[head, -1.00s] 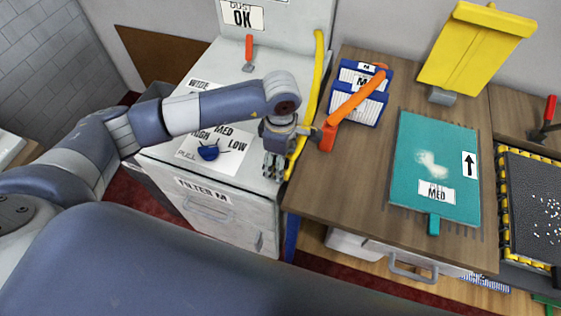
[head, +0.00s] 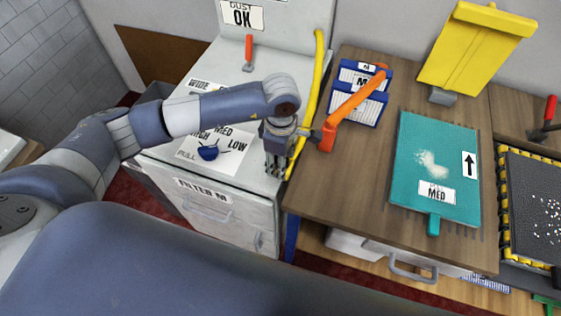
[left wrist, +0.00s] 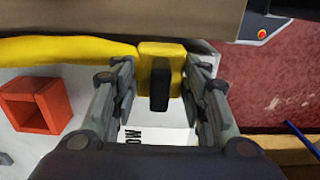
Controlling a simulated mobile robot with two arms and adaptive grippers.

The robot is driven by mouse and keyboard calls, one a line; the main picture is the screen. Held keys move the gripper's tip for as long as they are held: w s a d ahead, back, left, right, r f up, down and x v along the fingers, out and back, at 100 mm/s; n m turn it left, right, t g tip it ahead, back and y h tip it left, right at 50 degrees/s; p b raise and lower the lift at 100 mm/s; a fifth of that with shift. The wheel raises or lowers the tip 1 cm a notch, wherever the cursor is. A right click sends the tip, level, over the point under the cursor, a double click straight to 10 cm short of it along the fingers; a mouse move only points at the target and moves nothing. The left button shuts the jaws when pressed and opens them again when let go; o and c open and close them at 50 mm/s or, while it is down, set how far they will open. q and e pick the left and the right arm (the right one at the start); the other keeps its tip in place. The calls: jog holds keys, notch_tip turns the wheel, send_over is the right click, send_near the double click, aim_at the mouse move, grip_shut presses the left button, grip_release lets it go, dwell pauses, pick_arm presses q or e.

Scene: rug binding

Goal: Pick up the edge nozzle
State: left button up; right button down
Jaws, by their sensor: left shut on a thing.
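The edge nozzle (left wrist: 151,49) appears to be the yellow block with a dark part (left wrist: 160,86) at the end of a yellow hose (left wrist: 65,49). In the left wrist view it sits between the two fingers of my left gripper (left wrist: 162,88), which is shut on it. In the head view my left gripper (head: 277,170) points down over the white cabinet's right front corner, beside the yellow hose (head: 313,85). The gripper mostly hides the nozzle there. My right gripper is not in view.
An orange open box (left wrist: 40,105) is on the white surface, left of the fingers. The wooden bench (head: 345,205) adjoins the cabinet (head: 253,205) on the right. On it are an orange tool (head: 345,112), blue-framed filters (head: 368,108) and a teal pad (head: 420,150).

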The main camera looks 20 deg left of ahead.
pick_arm(q)
jog(key=shift+r, duration=0.35)
jog(key=shift+s+r+b, duration=0.25)
jog(key=shift+r+b, duration=0.75)
jog(key=shift+r, duration=0.1)
jog(key=s+r+b, duration=0.1)
jog(key=s+b, duration=0.3)
jog(key=s, duration=1.1)
jog(key=shift+s+a+r+b, duration=0.3)
jog(key=shift+a+r, duration=0.05)
jog(key=shift+a, duration=0.05)
jog(key=o, duration=0.5)
jog(key=shift+c, duration=1.3)
jog(key=shift+w, duration=0.1)
